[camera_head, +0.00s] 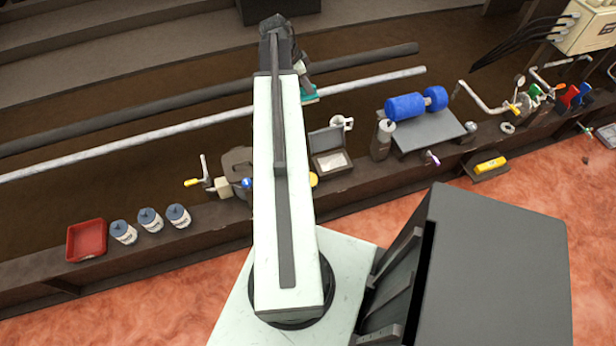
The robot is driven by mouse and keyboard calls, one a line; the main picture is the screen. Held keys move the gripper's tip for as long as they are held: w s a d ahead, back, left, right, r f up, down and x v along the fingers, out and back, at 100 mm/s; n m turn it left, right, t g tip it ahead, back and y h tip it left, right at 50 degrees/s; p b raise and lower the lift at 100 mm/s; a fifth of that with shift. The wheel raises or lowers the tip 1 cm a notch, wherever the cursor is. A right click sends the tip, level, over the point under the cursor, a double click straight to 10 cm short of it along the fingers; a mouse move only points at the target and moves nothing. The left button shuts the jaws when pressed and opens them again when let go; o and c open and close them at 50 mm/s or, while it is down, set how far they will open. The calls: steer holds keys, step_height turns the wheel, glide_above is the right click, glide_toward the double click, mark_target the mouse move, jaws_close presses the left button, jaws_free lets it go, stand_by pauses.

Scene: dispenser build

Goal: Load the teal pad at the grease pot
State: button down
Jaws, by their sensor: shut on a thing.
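My gripper (303,80) is high in the picture, partly hidden behind my own pale arm. It is shut on the teal pad (309,96), of which only a small part shows at the arm's right edge. The pad is above and left of a dark open-lidded box (335,163) with pale contents, apart from it in the picture. A grey pot with a narrow top (382,142) stands right of the box. A small white cup-like thing (342,123) is behind the box. I cannot tell for certain which of these is the grease pot.
A red tray (86,240) and several white jars with blue tops (123,232) stand on the ledge at left. A vise-like tool (236,172) is beside my arm. A blue roller (416,104) lies on a grey plate at right. Long pipes (170,130) run behind.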

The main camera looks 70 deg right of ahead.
steer(key=s+a+f+b, duration=0.1)
steer(key=a+f+b, duration=0.2)
steer(key=f+b, duration=1.3)
steer(key=s+a+f+b, duration=0.1)
steer(key=a+f+b, duration=0.2)
steer(key=f+b, duration=1.3)
step_height(320, 180, down, 4)
steer(key=shift+s+a+r, duration=0.15)
steer(key=shift+s+a, duration=0.05)
step_height(320, 180, down, 6)
steer(key=b, duration=0.6)
steer(key=shift+f+b, duration=0.5)
steer(key=shift+b, duration=0.1)
steer(key=shift+r, duration=0.1)
step_height(320, 180, up, 7)
steer(key=p, duration=0.7)
